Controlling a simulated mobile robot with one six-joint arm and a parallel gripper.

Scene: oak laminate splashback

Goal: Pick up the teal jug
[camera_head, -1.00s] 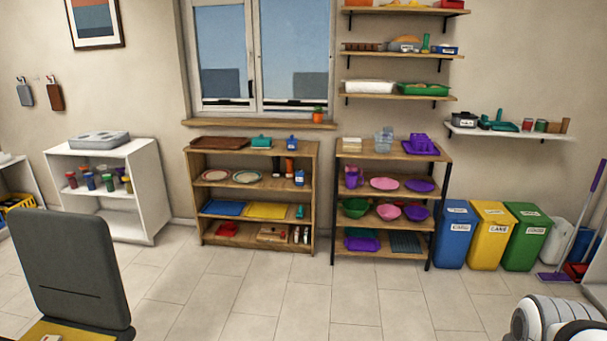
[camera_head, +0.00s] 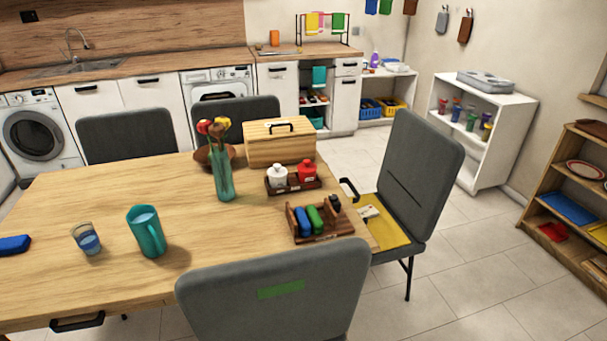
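The teal jug (camera_head: 148,233) stands upright on the wooden dining table (camera_head: 60,215), left of the middle of the view. My gripper is not in this view.
A teal vase with flowers (camera_head: 224,178), a wooden bread box (camera_head: 279,142), a tray with red and white pots (camera_head: 293,182) and a wooden rack (camera_head: 319,222) stand to the right. A grey chair (camera_head: 275,290) blocks part of the near edge. Floor at right is clear.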

